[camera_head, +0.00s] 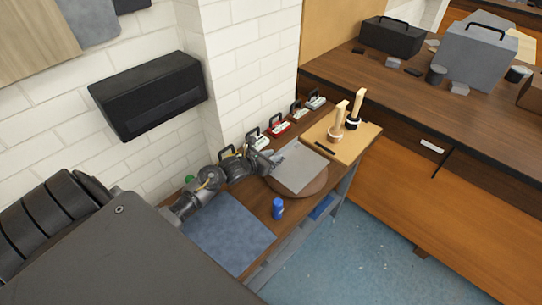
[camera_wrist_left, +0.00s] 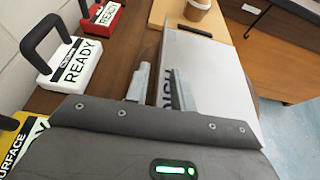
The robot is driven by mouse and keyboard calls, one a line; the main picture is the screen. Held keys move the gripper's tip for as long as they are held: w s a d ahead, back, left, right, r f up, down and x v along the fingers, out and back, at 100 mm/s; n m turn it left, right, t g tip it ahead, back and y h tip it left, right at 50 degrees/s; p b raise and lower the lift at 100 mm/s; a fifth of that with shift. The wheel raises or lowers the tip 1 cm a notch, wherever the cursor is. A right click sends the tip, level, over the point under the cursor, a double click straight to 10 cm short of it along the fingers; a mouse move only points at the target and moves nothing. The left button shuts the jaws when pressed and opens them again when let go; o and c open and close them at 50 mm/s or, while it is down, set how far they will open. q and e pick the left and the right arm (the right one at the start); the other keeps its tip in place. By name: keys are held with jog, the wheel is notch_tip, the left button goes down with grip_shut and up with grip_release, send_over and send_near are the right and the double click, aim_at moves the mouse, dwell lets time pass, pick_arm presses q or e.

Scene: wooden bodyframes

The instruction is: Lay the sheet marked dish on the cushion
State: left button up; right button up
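The pale grey sheet (camera_head: 300,164) lies over the round brown cushion (camera_head: 302,190), covering much of its top; the cushion's rim shows around it. In the left wrist view the sheet (camera_wrist_left: 205,70) carries dark letters, partly hidden by a finger, so I cannot read the whole word. My left gripper (camera_head: 272,160) is at the sheet's left edge. In the left wrist view its two fingers (camera_wrist_left: 158,80) stand apart with a gap between them, beside and partly over the sheet's edge. I cannot tell whether they touch it. My right gripper is not in view.
Handled blocks with labels, one white marked READY (camera_wrist_left: 70,62), line the wall side. A light board (camera_head: 345,140) with two wooden-handled tools is beyond the cushion. A blue bottle (camera_head: 278,208) and a blue-grey mat (camera_head: 228,235) are nearer me.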

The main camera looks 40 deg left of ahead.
pick_arm(q)
jog(key=shift+r, duration=0.2)
jog(key=shift+s, duration=0.25)
jog(key=b+v, duration=0.2)
jog(key=v, duration=0.9)
jog(key=shift+s, duration=0.25)
jog(key=shift+a, duration=0.1)
